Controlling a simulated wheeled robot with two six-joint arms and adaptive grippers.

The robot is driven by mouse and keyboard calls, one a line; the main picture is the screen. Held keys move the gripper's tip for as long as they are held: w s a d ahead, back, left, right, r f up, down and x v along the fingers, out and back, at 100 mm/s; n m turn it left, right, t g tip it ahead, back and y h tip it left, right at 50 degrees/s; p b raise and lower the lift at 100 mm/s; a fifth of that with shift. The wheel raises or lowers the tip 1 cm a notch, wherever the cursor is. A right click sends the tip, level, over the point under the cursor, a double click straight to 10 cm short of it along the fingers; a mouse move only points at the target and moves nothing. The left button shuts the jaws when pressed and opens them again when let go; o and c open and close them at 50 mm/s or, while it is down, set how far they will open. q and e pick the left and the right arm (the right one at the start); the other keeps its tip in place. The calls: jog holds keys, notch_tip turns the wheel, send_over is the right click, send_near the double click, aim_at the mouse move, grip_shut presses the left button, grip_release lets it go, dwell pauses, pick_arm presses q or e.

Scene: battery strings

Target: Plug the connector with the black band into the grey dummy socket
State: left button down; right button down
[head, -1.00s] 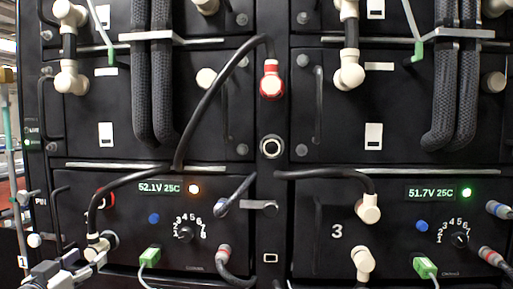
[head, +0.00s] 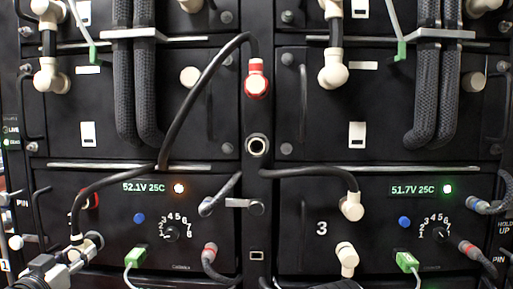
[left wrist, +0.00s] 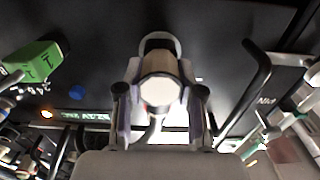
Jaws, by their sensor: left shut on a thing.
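My left gripper (head: 74,258) is at the lower left of the head view, shut on a cream elbow connector (head: 86,241) at the left battery module's front. A black cable runs up from this connector. A dark ring shows beside it, but I cannot tell clearly whether it is its black band or the port behind. In the left wrist view the pale connector (left wrist: 158,90) sits between both fingers, close to the dark panel. The grey dummy socket (head: 257,145) is an empty ring on the central post, right of the gripper. My right gripper is not in view.
A red-banded connector (head: 257,84) sits on the post above the socket. A grey latch bar (head: 243,203) and a bent cable are below it. Green plugs (head: 134,257) and the module handles stick out. The black cable arches between gripper and post.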

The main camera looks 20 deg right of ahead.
pick_arm(q)
jog(key=shift+v, duration=0.8)
jog(key=shift+s+a, duration=0.1)
jog(key=shift+v, duration=0.85)
jog(key=shift+s+b, duration=0.1)
jog(key=shift+b, duration=0.2)
jog(key=shift+b+v, duration=0.3)
jog(key=shift+v, duration=2.1)
